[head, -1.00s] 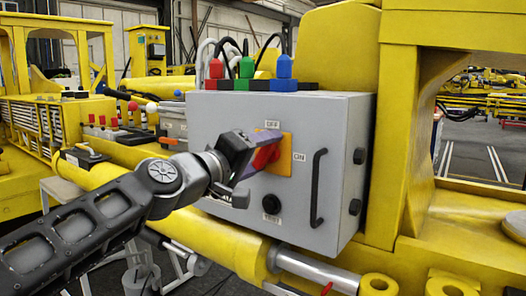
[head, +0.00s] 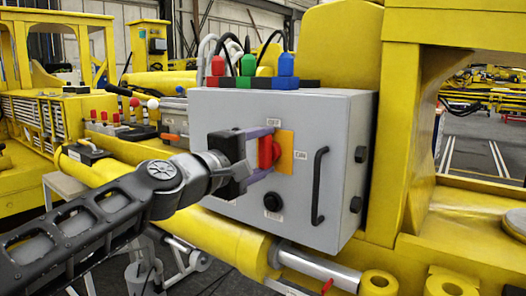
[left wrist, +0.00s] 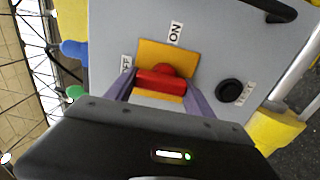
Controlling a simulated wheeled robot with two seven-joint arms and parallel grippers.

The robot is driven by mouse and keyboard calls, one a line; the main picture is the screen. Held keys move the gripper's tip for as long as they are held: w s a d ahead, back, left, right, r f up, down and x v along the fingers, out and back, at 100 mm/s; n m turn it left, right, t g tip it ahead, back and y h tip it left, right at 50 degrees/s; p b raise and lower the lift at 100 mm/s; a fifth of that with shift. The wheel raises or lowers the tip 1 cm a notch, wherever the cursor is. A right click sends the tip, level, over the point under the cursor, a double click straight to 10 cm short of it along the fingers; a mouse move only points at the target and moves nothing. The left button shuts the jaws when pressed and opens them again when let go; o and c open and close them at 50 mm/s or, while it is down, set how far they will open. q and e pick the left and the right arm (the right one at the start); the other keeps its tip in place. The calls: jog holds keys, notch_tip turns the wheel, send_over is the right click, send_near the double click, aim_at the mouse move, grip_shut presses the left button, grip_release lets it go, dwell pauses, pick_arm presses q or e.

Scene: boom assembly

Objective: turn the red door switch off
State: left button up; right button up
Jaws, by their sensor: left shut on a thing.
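The red door switch (head: 266,153) sits on a yellow-orange plate (head: 287,152) on the front of a grey box. Its handle stands upright in the head view, in line with the OFF label above it; the ON label (head: 301,155) is to the right. My left gripper (head: 269,152) is shut on the switch, one purple finger at its upper end and one at its lower end. In the left wrist view the red handle (left wrist: 160,82) lies crosswise between the fingers, pointing towards the OFF label (left wrist: 126,65). My right gripper is not in view.
The grey box (head: 335,118) has a black door handle (head: 319,186) at right and a round black knob (head: 272,202) below the switch. Red, green and blue connectors (head: 248,66) stand on top. Yellow machine beams (head: 400,130) surround the box.

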pick_arm(q)
jog(key=o, duration=1.4)
jog(key=b+v, duration=0.1)
jog(key=v, duration=0.6)
jog(key=shift+s+a+b, duration=0.25)
jog(key=shift+b, duration=0.15)
